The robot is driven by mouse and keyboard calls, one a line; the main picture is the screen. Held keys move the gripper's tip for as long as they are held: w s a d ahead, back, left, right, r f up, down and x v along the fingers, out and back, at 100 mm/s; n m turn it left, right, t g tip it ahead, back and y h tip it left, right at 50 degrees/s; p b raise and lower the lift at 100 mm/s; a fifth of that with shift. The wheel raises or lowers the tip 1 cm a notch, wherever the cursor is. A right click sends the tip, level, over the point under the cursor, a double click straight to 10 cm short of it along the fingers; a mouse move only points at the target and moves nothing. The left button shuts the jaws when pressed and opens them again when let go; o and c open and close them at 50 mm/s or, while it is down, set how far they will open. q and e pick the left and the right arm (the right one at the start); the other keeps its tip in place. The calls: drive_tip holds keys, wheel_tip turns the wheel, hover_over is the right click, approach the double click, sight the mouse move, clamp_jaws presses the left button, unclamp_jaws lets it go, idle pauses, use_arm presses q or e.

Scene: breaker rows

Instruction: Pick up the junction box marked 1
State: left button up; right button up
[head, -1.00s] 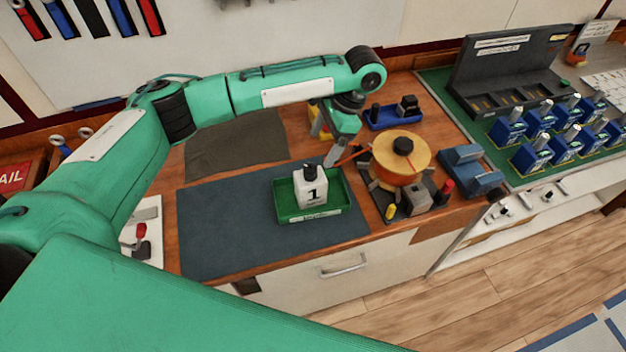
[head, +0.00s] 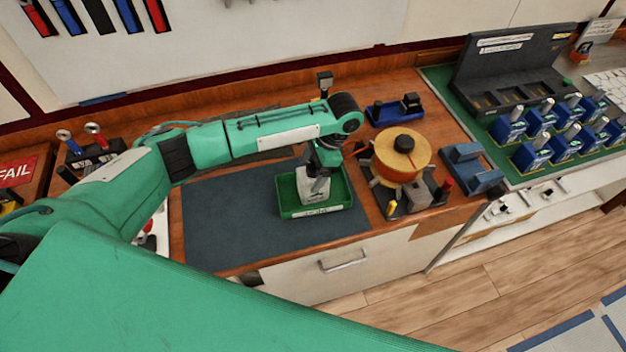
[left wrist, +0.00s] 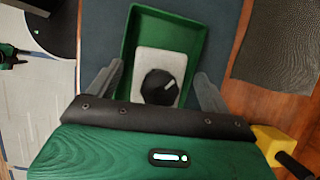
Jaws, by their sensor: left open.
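The junction box marked 1 (head: 308,187) is a white box standing upright in a small green tray (head: 318,211) on the dark mat. In the left wrist view the white box (left wrist: 172,64) shows from above, with a black knob on top. My left gripper (head: 318,185) is over the tray, and its fingers partly cover the box and its number in the head view. In the left wrist view my left gripper (left wrist: 158,85) is open, with one finger on each side of the box and gaps showing. My right gripper is not in view.
An orange spool (head: 402,157) on a dark stand is close to the right of the tray. A blue holder (head: 395,112) stands behind it, and a blue cradle (head: 470,165) is farther right. The dark mat (head: 235,225) is bare left of the tray.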

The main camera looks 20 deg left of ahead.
use_arm(q)
drive_tip(key=shift+s+a+f, duration=0.2)
drive_tip(key=shift+f, duration=0.25)
drive_tip(key=c, duration=1.8)
drive_tip(key=shift+r, duration=0.15)
